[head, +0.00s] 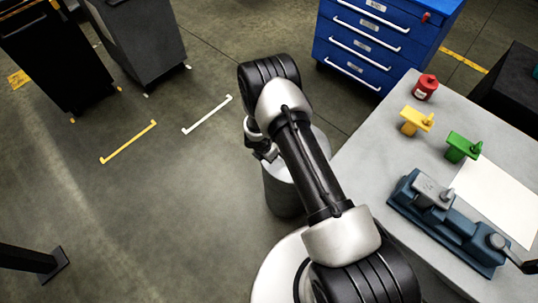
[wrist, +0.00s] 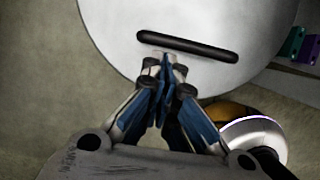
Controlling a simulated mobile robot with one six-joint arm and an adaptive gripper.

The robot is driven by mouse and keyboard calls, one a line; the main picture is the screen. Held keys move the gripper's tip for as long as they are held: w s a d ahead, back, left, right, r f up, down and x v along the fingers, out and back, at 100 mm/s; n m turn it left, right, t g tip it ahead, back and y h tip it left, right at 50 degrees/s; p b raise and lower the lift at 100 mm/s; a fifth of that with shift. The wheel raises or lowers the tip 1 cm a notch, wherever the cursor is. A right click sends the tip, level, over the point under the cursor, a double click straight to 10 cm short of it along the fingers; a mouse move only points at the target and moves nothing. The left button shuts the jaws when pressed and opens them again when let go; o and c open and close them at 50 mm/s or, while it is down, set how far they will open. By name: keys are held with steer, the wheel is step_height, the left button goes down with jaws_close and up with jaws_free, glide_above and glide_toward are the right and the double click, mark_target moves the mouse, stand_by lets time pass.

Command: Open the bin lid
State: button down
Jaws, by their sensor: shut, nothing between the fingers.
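A grey cylindrical bin (head: 283,192) stands on the floor in the middle of the head view, left of the workbench, partly hidden by my arm. In the wrist view its round, pale lid (wrist: 105,22) fills the top, with a straight black bar handle (wrist: 187,46) across it. The lid appears to lie flat on the bin. My gripper (wrist: 164,60) is shut and empty, its fingertips just below the bar handle in the picture. I cannot tell whether they touch it. In the head view my gripper (head: 264,153) is over the bin, partly hidden by my arm.
A grey workbench (head: 372,140) at right holds a blue vise (head: 445,215), yellow, green and red items and a white sheet. A blue drawer cabinet (head: 380,45) stands behind. Two dark wheeled bins (head: 143,45) (head: 55,60) stand upper left. The left floor is mostly clear.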

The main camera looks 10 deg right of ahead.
steer(key=shift+x, duration=1.1)
steer(key=shift+r, duration=0.1)
